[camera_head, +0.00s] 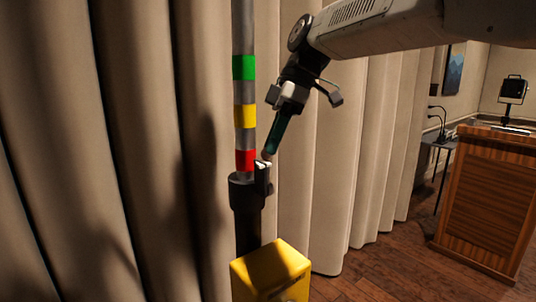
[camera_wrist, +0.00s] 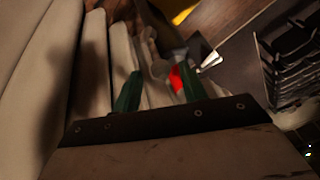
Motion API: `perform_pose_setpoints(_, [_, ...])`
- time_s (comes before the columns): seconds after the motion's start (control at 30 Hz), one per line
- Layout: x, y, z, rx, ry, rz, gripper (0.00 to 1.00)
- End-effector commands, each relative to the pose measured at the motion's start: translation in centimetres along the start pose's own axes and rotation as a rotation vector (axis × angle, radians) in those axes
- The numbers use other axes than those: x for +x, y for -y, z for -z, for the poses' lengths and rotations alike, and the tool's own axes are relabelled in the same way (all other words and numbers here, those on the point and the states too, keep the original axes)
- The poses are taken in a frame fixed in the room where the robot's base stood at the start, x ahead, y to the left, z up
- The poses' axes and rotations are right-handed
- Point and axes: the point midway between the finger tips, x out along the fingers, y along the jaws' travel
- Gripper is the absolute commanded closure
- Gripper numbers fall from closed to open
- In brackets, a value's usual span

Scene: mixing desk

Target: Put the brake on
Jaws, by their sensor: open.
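A grey upright pole (camera_head: 244,20) carries a green band (camera_head: 244,68), a yellow band (camera_head: 245,116) and a red band (camera_head: 245,160). Just below the red band a black collar (camera_head: 243,190) grips the pole. A small pale-tipped piece, perhaps the brake lever (camera_head: 262,164), stands up on its right side. My gripper (camera_head: 270,151) points down with green fingers, its tips close by that piece; I cannot tell whether they touch. In the wrist view the fingers (camera_wrist: 160,80) are apart, with the red band (camera_wrist: 176,78) between them and a bright metallic piece (camera_wrist: 211,60) beyond the right fingertip.
A yellow box (camera_head: 270,272) stands below the collar. Beige curtains (camera_head: 140,150) hang close behind the pole. A wooden lectern (camera_head: 490,195) and a small dark table (camera_head: 438,142) stand to the right. Wooden floor (camera_head: 385,270) lies open between the box and the lectern.

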Motion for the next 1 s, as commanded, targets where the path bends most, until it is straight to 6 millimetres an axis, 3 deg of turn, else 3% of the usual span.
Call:
perform_pose_setpoints(0.2, [2.8,0.1,0.0,0.001,0.001,0.001,0.58])
perform_pose_setpoints(0.57, [3.4,0.0,0.0,0.002,0.000,-0.001,0.58])
perform_pose_setpoints(0.7, [3.3,0.0,0.0,0.002,0.000,-0.001,0.97])
perform_pose_setpoints(0.73, [3.3,0.0,0.0,0.002,0.001,-0.001,1.00])
perform_pose_setpoints(1.0, [3.6,-0.2,0.7,-0.016,-0.006,-0.009,1.00])
